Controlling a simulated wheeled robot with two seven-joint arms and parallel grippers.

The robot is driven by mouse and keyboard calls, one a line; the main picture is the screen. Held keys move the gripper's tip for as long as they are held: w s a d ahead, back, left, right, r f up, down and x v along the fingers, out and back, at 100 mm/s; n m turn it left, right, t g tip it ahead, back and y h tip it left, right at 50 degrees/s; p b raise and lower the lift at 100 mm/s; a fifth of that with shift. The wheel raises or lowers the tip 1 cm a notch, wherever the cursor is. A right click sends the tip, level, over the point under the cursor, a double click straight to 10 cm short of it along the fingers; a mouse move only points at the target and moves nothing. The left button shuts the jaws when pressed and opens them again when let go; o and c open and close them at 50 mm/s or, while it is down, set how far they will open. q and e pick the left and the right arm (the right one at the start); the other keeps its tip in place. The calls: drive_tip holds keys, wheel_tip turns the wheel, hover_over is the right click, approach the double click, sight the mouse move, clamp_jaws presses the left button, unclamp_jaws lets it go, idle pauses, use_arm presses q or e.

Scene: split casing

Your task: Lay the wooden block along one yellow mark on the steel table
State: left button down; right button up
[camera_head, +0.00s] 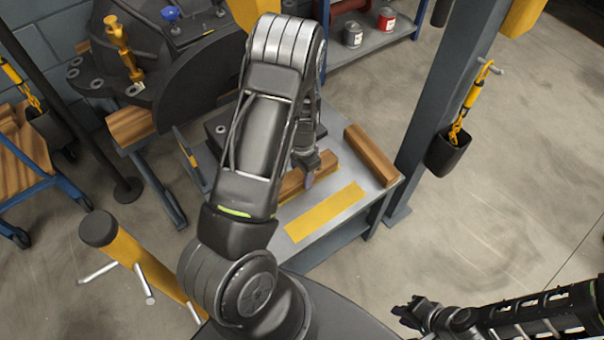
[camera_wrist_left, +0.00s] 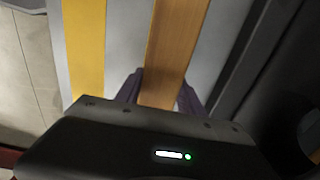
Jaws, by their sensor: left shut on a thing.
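The wooden block (camera_head: 325,166) is partly hidden by my left arm. It lies lengthwise beside a bare yellow mark (camera_head: 325,212) on the steel table (camera_head: 352,224). My left gripper (camera_head: 308,179) is shut across the block. In the left wrist view the block (camera_wrist_left: 173,45) runs between the two fingers (camera_wrist_left: 160,97), roughly parallel to the yellow mark (camera_wrist_left: 86,45), with a grey gap between. I cannot tell whether it touches the table. My right gripper (camera_head: 412,316) is off the table at the lower right; its opening is unclear.
Another wooden block (camera_head: 371,155) lies along the table's right end. A grey post (camera_head: 436,95) with a hanging black bin (camera_head: 447,153) stands just beyond. A large dark casing (camera_head: 190,75) is behind left. A yellow post (camera_head: 150,265) stands at left front. Floor on the right is clear.

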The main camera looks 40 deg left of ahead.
use_arm(q)
drive_tip(key=shift+f, duration=0.1)
drive_tip(key=c, duration=0.7)
unclamp_jaws()
wheel_tip(320, 180, up, 12)
drive_tip(key=shift+r+p, duration=0.1)
drive_tip(key=shift+p, duration=0.55)
